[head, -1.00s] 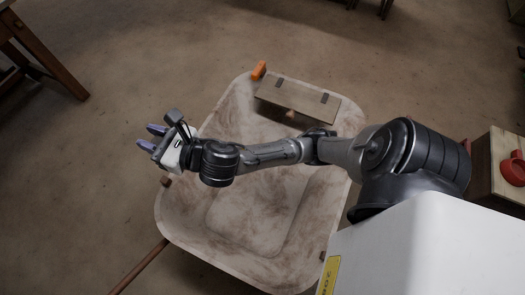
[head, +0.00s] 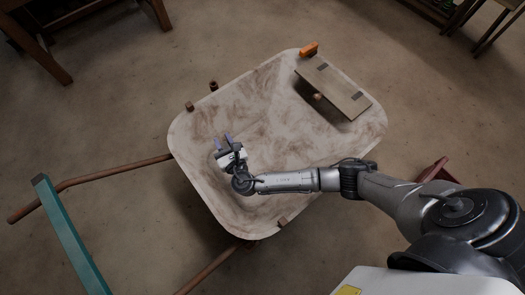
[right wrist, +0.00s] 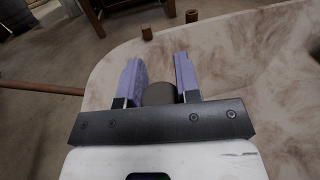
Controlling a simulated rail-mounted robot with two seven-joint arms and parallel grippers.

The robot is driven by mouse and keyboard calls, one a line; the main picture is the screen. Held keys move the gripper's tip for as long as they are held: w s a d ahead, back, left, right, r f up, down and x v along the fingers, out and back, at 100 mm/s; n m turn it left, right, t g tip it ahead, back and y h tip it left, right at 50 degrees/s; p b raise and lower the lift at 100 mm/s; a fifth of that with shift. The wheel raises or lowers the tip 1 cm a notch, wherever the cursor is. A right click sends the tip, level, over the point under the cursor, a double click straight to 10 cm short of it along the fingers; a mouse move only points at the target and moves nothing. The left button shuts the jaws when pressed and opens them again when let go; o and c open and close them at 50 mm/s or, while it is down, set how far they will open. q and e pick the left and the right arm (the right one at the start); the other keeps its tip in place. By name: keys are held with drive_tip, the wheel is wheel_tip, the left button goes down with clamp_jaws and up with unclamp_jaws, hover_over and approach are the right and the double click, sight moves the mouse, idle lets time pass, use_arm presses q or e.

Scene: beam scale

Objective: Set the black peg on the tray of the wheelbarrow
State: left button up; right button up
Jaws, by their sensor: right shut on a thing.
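The wheelbarrow's pale, brown-stained tray (head: 275,95) fills the middle of the head view. My right gripper (head: 223,139) is over the left part of the tray. In the right wrist view my right gripper (right wrist: 158,65) is shut on a dark, rounded piece, which I take to be the black peg (right wrist: 160,93). Only its top shows between the purple fingers; its lower part is hidden. I cannot tell whether it touches the tray. My left gripper is not in view.
A board (head: 335,88) lies across the tray's upper right, with an orange block (head: 309,50) beside it. Brown stubs (head: 190,106) stand at the tray's left rim. Wooden handles (head: 110,172) and a teal bar (head: 70,235) are at left. The tray's middle is clear.

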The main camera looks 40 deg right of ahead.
drive_tip(key=d+f+m+g+h+p, duration=0.15)
drive_tip(key=d+f+h, duration=0.25)
drive_tip(key=d+f, duration=0.75)
drive_tip(key=w+d+f+p, duration=0.1)
drive_tip(key=d, duration=0.4)
drive_tip(key=shift+m+y, duration=0.3)
drive_tip(key=shift+m, duration=0.05)
drive_tip(key=shift+w+d+f+b, duration=0.1)
drive_tip(key=shift+d+f+b, duration=0.1)
drive_tip(key=shift+f+b, duration=1.25)
drive_tip(key=shift+d+f+b, duration=0.25)
drive_tip(key=shift+f+b, duration=0.95)
drive_tip(key=shift+f, duration=0.6)
drive_tip(key=shift+w+d+f+b, duration=0.1)
drive_tip(key=shift+d+f+b, duration=0.1)
drive_tip(key=shift+f+b, duration=1.25)
drive_tip(key=shift+f, duration=0.2)
drive_tip(key=shift+f, duration=0.15)
drive_tip(key=o, duration=0.9)
